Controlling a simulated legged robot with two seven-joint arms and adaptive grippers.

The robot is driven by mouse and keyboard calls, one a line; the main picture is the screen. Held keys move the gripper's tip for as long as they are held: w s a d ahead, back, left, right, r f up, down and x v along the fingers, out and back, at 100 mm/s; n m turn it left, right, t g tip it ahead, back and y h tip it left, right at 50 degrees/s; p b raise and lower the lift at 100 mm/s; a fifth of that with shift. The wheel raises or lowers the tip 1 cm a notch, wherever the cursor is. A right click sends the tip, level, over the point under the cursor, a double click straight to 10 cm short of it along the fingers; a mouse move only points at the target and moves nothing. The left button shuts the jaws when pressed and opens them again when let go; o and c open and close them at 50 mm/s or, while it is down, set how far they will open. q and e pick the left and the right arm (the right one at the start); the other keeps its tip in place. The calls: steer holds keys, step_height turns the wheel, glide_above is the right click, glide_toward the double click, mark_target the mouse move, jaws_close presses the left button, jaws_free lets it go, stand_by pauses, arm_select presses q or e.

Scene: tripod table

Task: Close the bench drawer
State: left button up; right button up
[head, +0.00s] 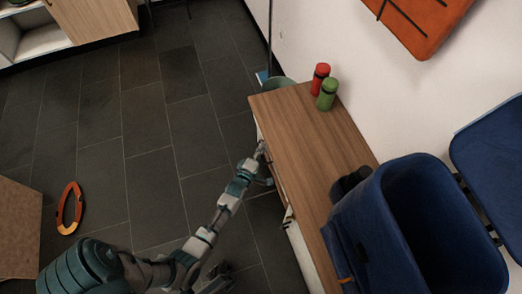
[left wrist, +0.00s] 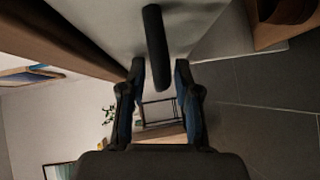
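The bench (head: 300,135) has a wooden top and stands along the wall in the head view, with its front facing left. My left gripper (head: 264,165) is at the bench's front, below the top's left edge. In the left wrist view, a dark bar handle (left wrist: 156,45) stands on a pale drawer front (left wrist: 105,25). The handle lies between the fingertips of my left gripper (left wrist: 160,68), which are apart with a gap on each side. How far the drawer stands out is hard to tell, as the bench top and my gripper hide much of it. My right gripper is not seen.
A red bottle (head: 320,78) and a green bottle (head: 327,95) stand on the bench's far end. A blue bag (head: 345,235) and a large blue container (head: 430,220) are at its near end. An orange ring-shaped object (head: 69,208) lies on the dark tiled floor, which is mostly clear.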

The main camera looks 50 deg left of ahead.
arm_select(q)
steer(key=shift+d, duration=0.1)
steer(key=shift+s+d, duration=0.15)
steer(key=shift+s, duration=0.1)
steer(key=v, duration=1.1)
steer(key=shift+s, duration=0.2)
steer(key=shift+f, duration=0.1)
